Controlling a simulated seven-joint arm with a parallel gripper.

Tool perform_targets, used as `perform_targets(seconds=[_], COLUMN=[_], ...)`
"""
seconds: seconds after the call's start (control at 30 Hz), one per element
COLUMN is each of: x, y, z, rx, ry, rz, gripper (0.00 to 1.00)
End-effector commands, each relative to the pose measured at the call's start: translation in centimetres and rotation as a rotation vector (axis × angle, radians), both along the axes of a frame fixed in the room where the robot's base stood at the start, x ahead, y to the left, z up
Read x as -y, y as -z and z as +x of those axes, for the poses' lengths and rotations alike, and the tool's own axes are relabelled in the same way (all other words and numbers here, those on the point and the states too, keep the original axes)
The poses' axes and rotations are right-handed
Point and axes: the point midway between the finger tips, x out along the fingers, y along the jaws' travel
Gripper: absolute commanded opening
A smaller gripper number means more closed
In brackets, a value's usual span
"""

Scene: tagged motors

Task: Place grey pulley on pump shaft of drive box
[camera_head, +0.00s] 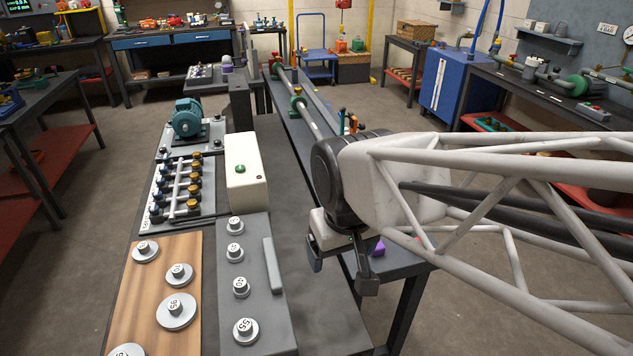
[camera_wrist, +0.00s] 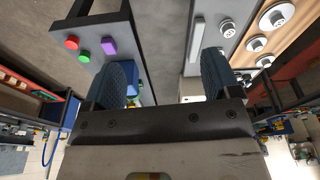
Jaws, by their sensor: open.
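Several grey flanged discs with numbered hubs, likely pulleys, lie on a wooden board (camera_head: 150,292); one is a wide grey disc (camera_head: 176,308). Smaller ones, such as the grey disc (camera_head: 246,329), sit in a row on a grey box (camera_head: 262,325), which has a raised grey bar (camera_head: 272,265). Which box is the drive box, and which part is the pump shaft, I cannot tell. My gripper (camera_head: 341,268) is open and empty, to the right of the grey box and apart from it. In the wrist view its two fingers (camera_wrist: 168,78) are spread, with the grey box (camera_wrist: 240,12) beyond the right one.
A white box with a green button (camera_head: 245,175), a valve manifold (camera_head: 180,190) and a teal motor (camera_head: 187,118) stand farther back. Red (camera_wrist: 72,42), green (camera_wrist: 84,56) and purple (camera_wrist: 109,47) pieces lie left in the wrist view. The dark bench strip beside the grey box is clear.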

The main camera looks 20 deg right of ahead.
Motion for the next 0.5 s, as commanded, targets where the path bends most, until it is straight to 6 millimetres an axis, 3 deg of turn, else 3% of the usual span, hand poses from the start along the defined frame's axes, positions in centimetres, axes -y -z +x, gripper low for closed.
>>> perform_targets(seconds=[0.2,0.5], x=[2.7,3.7], y=[-1.3,-1.7], z=[-1.9,-2.7], rx=[0.037,0.049], ry=[0.093,0.127], rz=[0.003,0.003], gripper=[0.83,0.83])
